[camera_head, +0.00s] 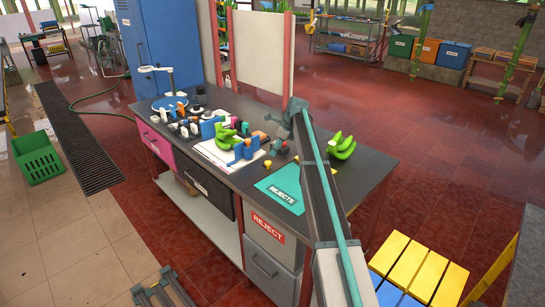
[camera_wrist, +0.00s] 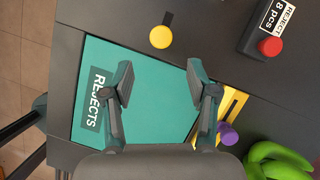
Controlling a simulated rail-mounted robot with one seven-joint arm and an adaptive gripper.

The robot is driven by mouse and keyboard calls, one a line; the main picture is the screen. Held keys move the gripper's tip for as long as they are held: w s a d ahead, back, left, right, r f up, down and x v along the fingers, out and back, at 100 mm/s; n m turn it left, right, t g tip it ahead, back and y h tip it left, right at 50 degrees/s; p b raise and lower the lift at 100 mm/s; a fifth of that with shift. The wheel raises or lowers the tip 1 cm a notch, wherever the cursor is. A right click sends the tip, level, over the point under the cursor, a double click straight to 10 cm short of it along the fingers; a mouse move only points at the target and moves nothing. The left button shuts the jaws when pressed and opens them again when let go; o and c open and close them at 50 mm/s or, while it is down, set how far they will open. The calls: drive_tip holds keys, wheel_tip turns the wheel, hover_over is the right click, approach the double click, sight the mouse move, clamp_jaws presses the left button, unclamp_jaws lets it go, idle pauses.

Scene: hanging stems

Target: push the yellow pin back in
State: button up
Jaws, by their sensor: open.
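A round yellow knob, which looks like the pin's head (camera_wrist: 161,37), lies straight ahead of my gripper (camera_wrist: 159,82) in the wrist view, just past the edge of the green REJECTS mat (camera_wrist: 150,110). It seems to be the small yellow piece (camera_head: 267,164) left of the mat in the head view. My gripper is open, fingers apart, with nothing between them, over the mat. From above I cannot tell how far the knob stands out. Its shaft is hidden.
A dark box (camera_wrist: 290,28) with a REJECT label and red button (camera_wrist: 270,46) stands right of the knob. A yellow slotted plate (camera_wrist: 232,104) and a purple knob (camera_wrist: 228,133) are beside my right finger. Green bananas (camera_head: 342,146) lie nearby. Several small items crowd the bench's far left.

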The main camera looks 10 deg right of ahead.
drive_tip(key=shift+v, duration=1.8)
